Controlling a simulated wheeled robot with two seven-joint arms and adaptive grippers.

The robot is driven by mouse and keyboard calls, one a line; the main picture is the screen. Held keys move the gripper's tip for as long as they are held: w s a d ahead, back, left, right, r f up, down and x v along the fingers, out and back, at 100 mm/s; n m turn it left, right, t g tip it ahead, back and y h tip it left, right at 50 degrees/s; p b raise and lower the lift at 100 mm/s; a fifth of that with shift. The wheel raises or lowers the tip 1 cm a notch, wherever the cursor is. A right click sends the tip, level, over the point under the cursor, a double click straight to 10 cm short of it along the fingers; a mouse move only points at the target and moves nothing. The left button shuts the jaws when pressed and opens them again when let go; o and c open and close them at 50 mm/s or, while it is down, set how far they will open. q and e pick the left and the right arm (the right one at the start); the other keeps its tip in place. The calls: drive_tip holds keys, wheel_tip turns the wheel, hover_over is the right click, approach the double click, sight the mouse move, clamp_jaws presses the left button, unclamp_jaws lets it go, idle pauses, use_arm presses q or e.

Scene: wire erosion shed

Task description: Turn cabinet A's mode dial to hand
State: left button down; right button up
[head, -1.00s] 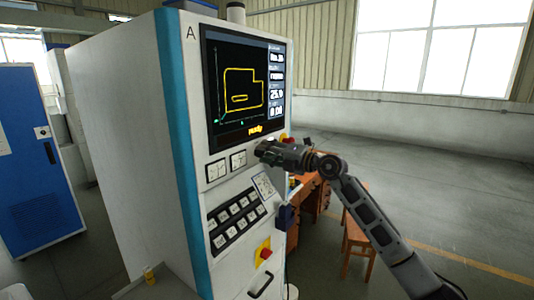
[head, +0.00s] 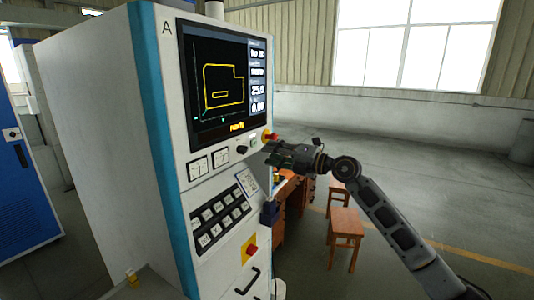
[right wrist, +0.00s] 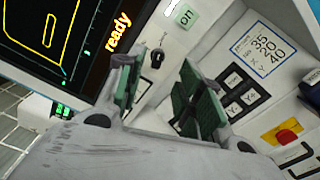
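Cabinet A (head: 90,150) stands on the left in the head view, its front panel facing right. A small black dial (head: 242,149) sits below the screen, right of two square meters. It also shows in the right wrist view as a black knob (right wrist: 157,58) on the white panel; its position marks are too small to read. My right gripper (head: 269,154) is just right of the dial, apart from it. In the right wrist view its green-padded fingers (right wrist: 156,76) are open and empty, with the dial between and beyond the tips. My left gripper is not in view.
The screen (head: 222,85) reads "ready". A red button (head: 268,136) and a green "on" button (right wrist: 186,16) are close to the dial. Key rows (head: 220,218) and a red-on-yellow switch (head: 250,249) lie below. A wooden stool (head: 346,226) stands behind my right arm.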

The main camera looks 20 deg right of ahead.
drive_tip(key=shift+v, duration=1.35)
drive_tip(key=shift+n, duration=0.3)
